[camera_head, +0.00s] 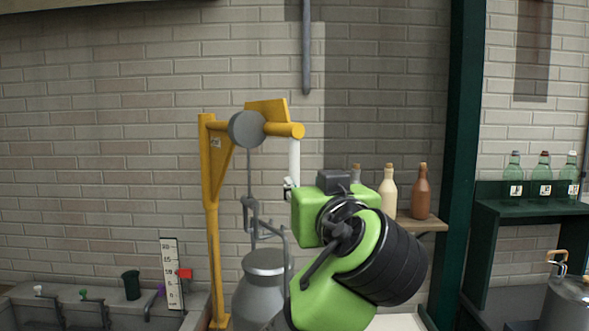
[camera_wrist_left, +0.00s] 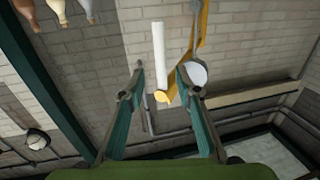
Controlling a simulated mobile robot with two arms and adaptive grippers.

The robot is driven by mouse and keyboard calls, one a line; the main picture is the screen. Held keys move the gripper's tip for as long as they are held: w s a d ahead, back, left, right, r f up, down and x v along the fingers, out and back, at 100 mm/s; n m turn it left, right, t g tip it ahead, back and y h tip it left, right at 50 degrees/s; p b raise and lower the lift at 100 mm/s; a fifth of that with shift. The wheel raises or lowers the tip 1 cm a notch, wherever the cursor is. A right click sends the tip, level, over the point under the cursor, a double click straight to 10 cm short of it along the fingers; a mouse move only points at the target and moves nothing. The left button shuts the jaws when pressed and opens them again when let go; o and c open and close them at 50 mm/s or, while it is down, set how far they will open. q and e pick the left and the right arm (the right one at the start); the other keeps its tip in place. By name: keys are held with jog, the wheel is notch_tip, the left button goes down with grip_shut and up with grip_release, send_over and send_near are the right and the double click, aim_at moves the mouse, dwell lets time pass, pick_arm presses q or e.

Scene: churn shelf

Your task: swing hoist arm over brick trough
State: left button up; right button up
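The yellow hoist (camera_head: 209,200) has an upright post, and its short arm (camera_head: 284,130) points right past a grey round drum (camera_head: 247,129). A white handle (camera_head: 294,160) hangs from the arm's end. A rod and hook run down from the drum to a grey churn (camera_head: 262,275); I cannot tell if it hangs or stands. A grey trough (camera_head: 192,306) lies at lower left. My left gripper (camera_head: 289,187) is near the handle's lower end, mostly hidden by my wrist. In the left wrist view, its fingers (camera_wrist_left: 160,70) are apart, with the white handle (camera_wrist_left: 158,45) showing between them.
A board with a scale (camera_head: 170,275) and a red marker (camera_head: 185,273) stands by the trough. A green post (camera_head: 463,150) and green rack (camera_head: 520,208) are further right, with a metal pot (camera_head: 570,303) below.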

aim_at(295, 175)
pick_arm(q)
jog(key=w+p, duration=0.1)
jog(key=w, duration=0.2)
jog(key=w+a+p, duration=0.1)
jog(key=w+p, duration=0.1)
jog(key=w, duration=0.1)
jog(key=w+a+p, duration=0.1)
jog(key=w, duration=0.2)
jog(key=shift+w+r+p, duration=0.1)
jog(key=shift+w+p, duration=0.2)
jog(key=shift+w+a, duration=0.1)
jog(key=shift+w, duration=0.35)
grip_shut()
